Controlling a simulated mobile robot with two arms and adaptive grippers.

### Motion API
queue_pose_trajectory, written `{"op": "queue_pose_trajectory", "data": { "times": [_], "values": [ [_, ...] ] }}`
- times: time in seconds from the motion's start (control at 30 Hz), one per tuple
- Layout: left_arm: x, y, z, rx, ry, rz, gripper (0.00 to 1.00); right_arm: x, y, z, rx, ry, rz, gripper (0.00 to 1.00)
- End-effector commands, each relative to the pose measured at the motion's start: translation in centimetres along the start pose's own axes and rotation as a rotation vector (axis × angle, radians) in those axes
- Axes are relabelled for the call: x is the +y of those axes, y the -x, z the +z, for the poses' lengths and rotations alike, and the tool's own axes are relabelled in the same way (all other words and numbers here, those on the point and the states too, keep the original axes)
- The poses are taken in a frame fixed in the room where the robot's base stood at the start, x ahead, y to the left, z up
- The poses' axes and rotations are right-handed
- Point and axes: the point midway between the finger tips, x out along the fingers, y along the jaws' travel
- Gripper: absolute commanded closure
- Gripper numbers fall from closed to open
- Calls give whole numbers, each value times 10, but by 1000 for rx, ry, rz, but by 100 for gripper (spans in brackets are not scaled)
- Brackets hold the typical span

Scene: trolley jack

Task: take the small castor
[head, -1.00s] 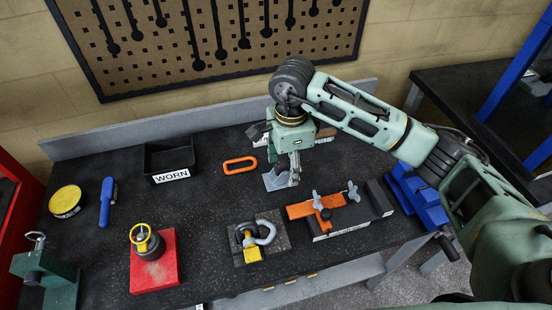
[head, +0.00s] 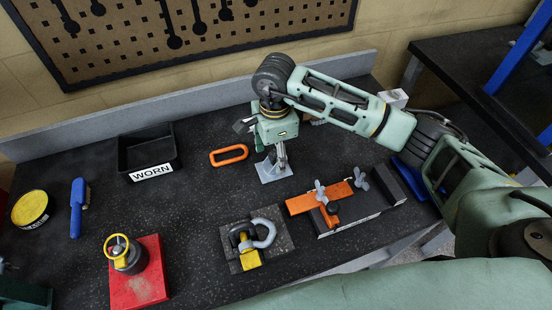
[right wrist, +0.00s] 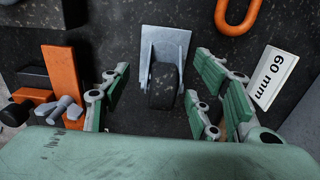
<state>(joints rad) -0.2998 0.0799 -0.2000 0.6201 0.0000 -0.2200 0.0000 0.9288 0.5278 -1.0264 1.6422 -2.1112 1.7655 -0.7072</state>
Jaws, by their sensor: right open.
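The small castor, with a grey metal plate (right wrist: 165,45) and a dark wheel (right wrist: 163,85), shows in the middle of the right wrist view. In the head view its plate (head: 270,172) lies on the black bench, partly hidden by my right gripper (head: 281,158). That gripper points down over the castor. In the right wrist view its green fingers (right wrist: 160,95) are spread, one side to the left of the wheel and the other to the right. I see a gap on both sides, so nothing is gripped. My left gripper is not in view.
An orange ring (head: 229,155) lies left of the castor; an orange fixture with wing nuts (head: 325,197) stands close on the right. A shackle on a block (head: 250,248) is in front. A WORN tray (head: 150,155) is further left. A "60 mm" label (right wrist: 273,78) lies beside the fingers.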

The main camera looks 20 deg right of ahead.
Motion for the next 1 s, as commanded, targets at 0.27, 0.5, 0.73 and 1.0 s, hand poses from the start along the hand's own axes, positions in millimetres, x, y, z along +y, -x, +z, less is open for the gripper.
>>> {"op": "queue_pose_trajectory", "data": {
  "times": [0.27,0.5,0.73,1.0],
  "values": [
    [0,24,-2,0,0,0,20,-4,-38,-6,-1,-2,4,44],
    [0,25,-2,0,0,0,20,-5,-48,-6,0,0,-1,44],
    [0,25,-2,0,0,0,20,-5,-47,-6,0,0,0,56],
    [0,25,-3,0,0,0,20,-5,-47,-6,0,0,0,80]
  ]
}}
